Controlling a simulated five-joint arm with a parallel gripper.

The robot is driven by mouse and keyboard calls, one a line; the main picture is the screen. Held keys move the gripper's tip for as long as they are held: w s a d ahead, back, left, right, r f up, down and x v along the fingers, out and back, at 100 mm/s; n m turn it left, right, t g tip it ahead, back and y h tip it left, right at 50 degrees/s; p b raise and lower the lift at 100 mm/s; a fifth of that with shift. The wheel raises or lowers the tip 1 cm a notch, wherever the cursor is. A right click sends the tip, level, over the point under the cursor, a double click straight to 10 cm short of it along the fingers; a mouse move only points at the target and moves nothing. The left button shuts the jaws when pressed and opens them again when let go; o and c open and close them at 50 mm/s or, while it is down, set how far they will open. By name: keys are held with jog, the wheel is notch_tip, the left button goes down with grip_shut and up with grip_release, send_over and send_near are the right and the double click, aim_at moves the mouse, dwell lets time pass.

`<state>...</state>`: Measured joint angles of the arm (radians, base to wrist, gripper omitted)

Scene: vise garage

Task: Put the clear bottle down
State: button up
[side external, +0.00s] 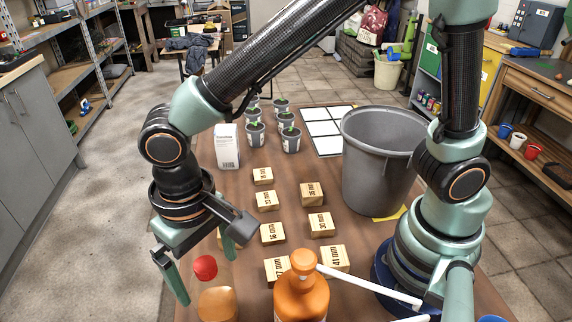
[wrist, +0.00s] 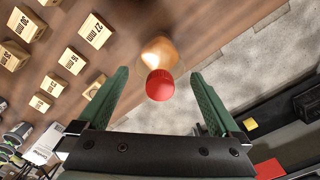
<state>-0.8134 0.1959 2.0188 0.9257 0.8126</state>
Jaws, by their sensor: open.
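The clear bottle (side external: 217,303) has a red cap (side external: 205,267) and amber contents. It stands at the near left edge of the wooden table; its base is cut off in the side view. In the wrist view the red cap (wrist: 160,85) faces the camera, with the amber body (wrist: 158,52) behind it. My gripper (side external: 208,280) is open at the bottle's top, one finger on each side. In the wrist view, gaps show between the cap and both fingers of my gripper (wrist: 159,74).
An orange pump bottle (side external: 301,297) stands right of the clear bottle. Several labelled wooden blocks (side external: 272,234) lie beyond. A large grey bucket (side external: 378,165), potted seedlings (side external: 291,141), a white carton (side external: 227,147) and a white tile panel (side external: 322,130) stand farther back.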

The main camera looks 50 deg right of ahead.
notch_tip(320, 180, up, 6)
jog(key=shift+f, duration=0.1)
jog(key=w+d+r+t, duration=0.1)
jog(key=d+r+t, duration=0.1)
jog(key=d, duration=1.1)
jog(key=w+d+r+t, duration=0.2)
jog(key=d+r+t, duration=0.1)
jog(key=d, duration=1.1)
jog(key=shift+r+t, duration=0.25)
jog(key=shift+t, duration=0.05)
